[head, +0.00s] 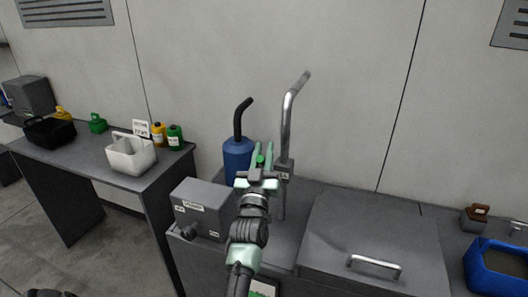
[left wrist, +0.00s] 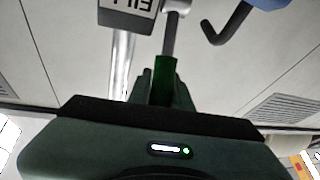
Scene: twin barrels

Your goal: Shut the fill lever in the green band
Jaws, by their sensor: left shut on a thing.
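My left gripper (head: 264,152) is shut on the green grip of the fill lever (head: 260,160), in front of the metal pipe. In the left wrist view, the lever's green grip (left wrist: 165,75) sits between the fingers, and its grey rod runs up to a joint. Beside it is a grey block (left wrist: 127,14) with an upside-down FILL label. In the head view this block (head: 285,168) sits on the tall bent metal pipe (head: 289,108). A small white and green panel (head: 262,288) shows at the bottom, partly hidden by the counter and my arm; its level cannot be read.
A blue canister (head: 237,160) with a black bent tube stands behind the gripper. A grey box (head: 202,208) is at left, and a grey lid with a handle (head: 375,235) at right. A blue bin (head: 499,268) is far right. A side table (head: 85,165) holds several containers.

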